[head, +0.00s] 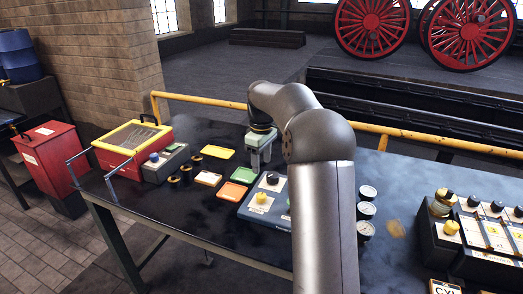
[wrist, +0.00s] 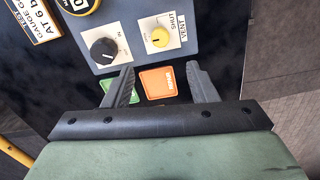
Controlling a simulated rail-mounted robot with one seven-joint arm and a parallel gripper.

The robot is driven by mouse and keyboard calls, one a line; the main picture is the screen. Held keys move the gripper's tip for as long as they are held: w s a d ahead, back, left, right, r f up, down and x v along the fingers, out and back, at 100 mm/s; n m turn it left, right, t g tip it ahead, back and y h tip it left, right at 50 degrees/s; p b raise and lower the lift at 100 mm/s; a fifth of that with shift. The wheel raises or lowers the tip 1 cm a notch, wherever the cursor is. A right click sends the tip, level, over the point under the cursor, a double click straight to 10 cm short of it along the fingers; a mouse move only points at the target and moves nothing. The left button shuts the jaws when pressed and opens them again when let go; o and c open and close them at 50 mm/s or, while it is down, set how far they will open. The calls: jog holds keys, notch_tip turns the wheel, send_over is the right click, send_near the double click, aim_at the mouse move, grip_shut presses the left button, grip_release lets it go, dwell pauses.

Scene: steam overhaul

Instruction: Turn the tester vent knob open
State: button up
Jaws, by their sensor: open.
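The tester vent knob is a yellow round knob (wrist: 159,37) on a white plate lettered VENT and SHUT. It also shows in the head view (head: 262,198) on the blue-grey tester panel (head: 249,213). A black knob (wrist: 103,48) sits beside it on its own white plate; the head view shows it too (head: 273,178). My gripper (wrist: 161,68) is open and empty, its two fingers apart. In the wrist picture the yellow knob lies just beyond the fingertips, between their lines, and is not touched. In the head view my gripper (head: 260,160) hangs behind the panel. The knob's exact angle is hard to read.
Green (head: 232,191) and orange (head: 243,175) cards lie left of the panel. Several gauges (head: 367,192) stand to its right, partly behind my arm. A red case with a yellow-framed lid (head: 131,136) is at the left. A yellow rail (head: 205,102) runs behind the table.

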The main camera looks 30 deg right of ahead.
jog(key=shift+r, duration=2.1)
jog(key=s+a+f+m, duration=0.1)
jog(key=s+a+m, duration=0.2)
jog(key=s+a, duration=1.1)
jog(key=s+a+f+m, duration=0.1)
jog(key=s+f, duration=0.3)
jog(key=s, duration=0.6)
jog(key=s+a+f+m, duration=0.2)
jog(key=s+a+f, duration=0.1)
jog(key=s, duration=0.7)
jog(key=shift+s+f+m, duration=0.2)
jog(key=shift+f+m, duration=0.1)
jog(key=shift+f, duration=0.6)
